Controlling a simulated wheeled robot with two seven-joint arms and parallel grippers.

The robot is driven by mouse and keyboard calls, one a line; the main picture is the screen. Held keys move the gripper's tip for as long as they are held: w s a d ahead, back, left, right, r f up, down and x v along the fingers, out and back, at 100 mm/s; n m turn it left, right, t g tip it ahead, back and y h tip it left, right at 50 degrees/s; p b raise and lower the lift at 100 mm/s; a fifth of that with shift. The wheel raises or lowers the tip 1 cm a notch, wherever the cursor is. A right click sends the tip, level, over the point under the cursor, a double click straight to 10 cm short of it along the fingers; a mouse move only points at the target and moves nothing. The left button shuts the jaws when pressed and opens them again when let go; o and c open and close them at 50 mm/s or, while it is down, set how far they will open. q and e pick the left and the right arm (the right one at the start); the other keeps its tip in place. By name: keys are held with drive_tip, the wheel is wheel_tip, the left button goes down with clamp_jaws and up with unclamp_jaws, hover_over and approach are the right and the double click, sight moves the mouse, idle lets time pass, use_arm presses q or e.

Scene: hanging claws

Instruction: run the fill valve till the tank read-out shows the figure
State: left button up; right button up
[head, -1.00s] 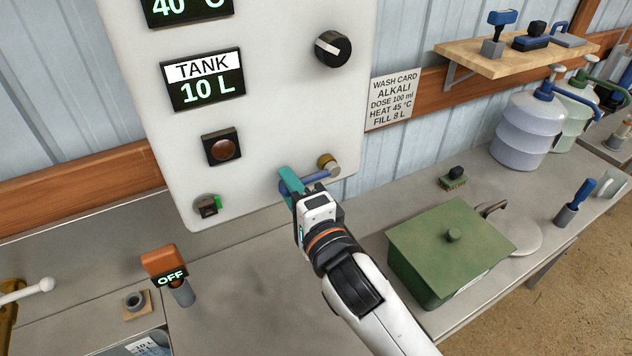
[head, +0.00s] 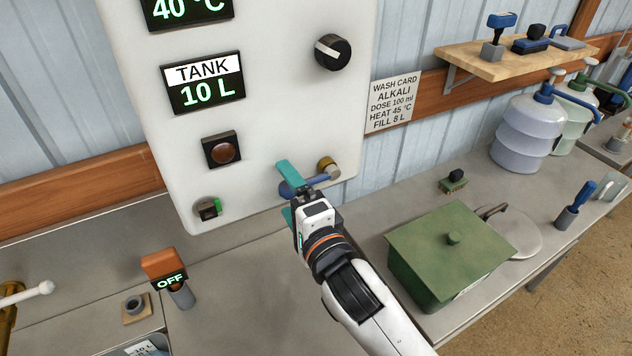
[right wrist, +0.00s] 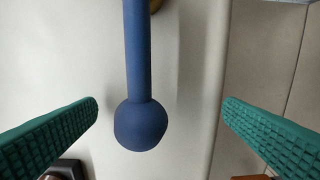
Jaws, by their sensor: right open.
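The tank read-out (head: 205,91) on the white panel shows 10 L. The fill valve has a blue lever (head: 291,188) with a round end, coming off a brass fitting (head: 327,165) at the panel's lower right. The lever lies nearly level, pointing left. My right gripper (head: 286,192) is open at the lever. In the right wrist view the blue lever's ball end (right wrist: 141,125) lies between the spread green fingers of that gripper (right wrist: 162,110), with a gap on both sides. My left gripper is out of view.
The wash card (head: 394,101) reads alkali, dose 100 ml, heat 45 °C, fill 8 L. A green lidded box (head: 450,262) stands on the bench right of my arm. An orange switch (head: 164,266) reading OFF stands at left. The bench between is clear.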

drive_tip(key=shift+r, duration=0.15)
drive_tip(key=v, duration=0.6)
idle(0.5)
idle(0.4)
